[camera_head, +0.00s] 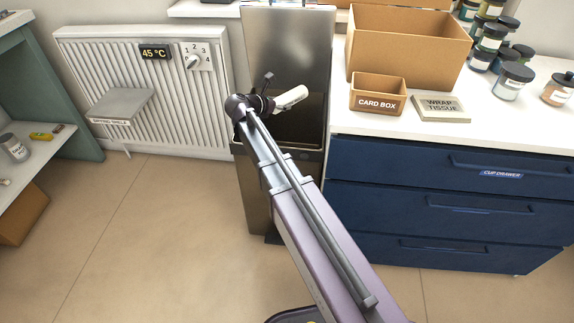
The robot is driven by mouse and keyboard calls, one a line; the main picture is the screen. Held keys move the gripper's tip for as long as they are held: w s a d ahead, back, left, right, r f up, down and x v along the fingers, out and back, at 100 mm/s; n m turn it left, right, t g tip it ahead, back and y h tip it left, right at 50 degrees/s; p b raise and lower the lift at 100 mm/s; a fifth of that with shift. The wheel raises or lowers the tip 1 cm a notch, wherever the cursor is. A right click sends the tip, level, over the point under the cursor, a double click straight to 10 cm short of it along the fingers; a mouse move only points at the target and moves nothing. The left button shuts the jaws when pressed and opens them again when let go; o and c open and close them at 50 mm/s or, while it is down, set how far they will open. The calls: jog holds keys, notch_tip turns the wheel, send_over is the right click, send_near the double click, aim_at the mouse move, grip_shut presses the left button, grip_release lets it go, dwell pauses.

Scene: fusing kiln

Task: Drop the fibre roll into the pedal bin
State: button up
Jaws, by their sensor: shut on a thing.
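The fibre roll (292,97) is a short white cylinder. My gripper (270,99) is shut on its left end, and the roll sticks out to the right, tilted slightly up. The pedal bin (254,190) is a tall steel box between the radiator and the blue drawers. Its lid (285,45) stands raised at the back, and the dark mouth shows open. In the picture, the roll and my gripper lie over the bin's mouth; their exact height above it cannot be told. My arm hides part of the bin's front.
A white radiator (75,75) with a small shelf (122,104) stands left of the bin. Right of it, a counter (345,118) over blue drawers (450,190) holds a large carton (405,50), a card box (378,97), wrap tissue (440,107) and several jars.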

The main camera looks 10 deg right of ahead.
jog(key=shift+f+b, duration=2.4)
jog(key=shift+f, duration=0.2)
jog(key=o, duration=1)
jog(key=shift+r, duration=0.15)
